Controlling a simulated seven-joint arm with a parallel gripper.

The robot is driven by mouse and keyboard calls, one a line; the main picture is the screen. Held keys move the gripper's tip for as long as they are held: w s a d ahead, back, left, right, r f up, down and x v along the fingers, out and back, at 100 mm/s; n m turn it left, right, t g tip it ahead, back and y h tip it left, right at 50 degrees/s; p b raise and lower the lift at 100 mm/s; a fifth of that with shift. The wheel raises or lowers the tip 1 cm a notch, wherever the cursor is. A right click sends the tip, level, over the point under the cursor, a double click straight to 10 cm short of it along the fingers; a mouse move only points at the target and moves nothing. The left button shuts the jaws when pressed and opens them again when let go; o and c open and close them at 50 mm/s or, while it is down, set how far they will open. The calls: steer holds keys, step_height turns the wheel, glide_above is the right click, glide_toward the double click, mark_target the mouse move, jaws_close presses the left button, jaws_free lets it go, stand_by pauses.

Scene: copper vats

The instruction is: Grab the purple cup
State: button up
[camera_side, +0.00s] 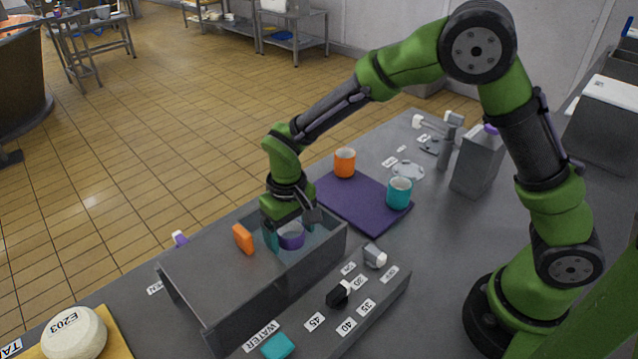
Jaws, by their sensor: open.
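The purple cup (291,238) sits inside the open basin at the right end of the grey sink unit (210,271). My gripper (291,232) is open and points down over the basin, with its fingers at either side of the cup. Part of the cup is hidden behind the gripper. I cannot tell whether the fingers touch it.
An orange block (243,239) stands on the sink unit just left of my gripper. An orange cup (345,162) and a teal cup (399,193) stand on a purple mat (352,209) behind and right. A panel with knobs (338,293) lies in front.

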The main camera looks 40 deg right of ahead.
steer(key=shift+f, duration=0.1)
steer(key=shift+c, duration=0.5)
steer(key=c, duration=1)
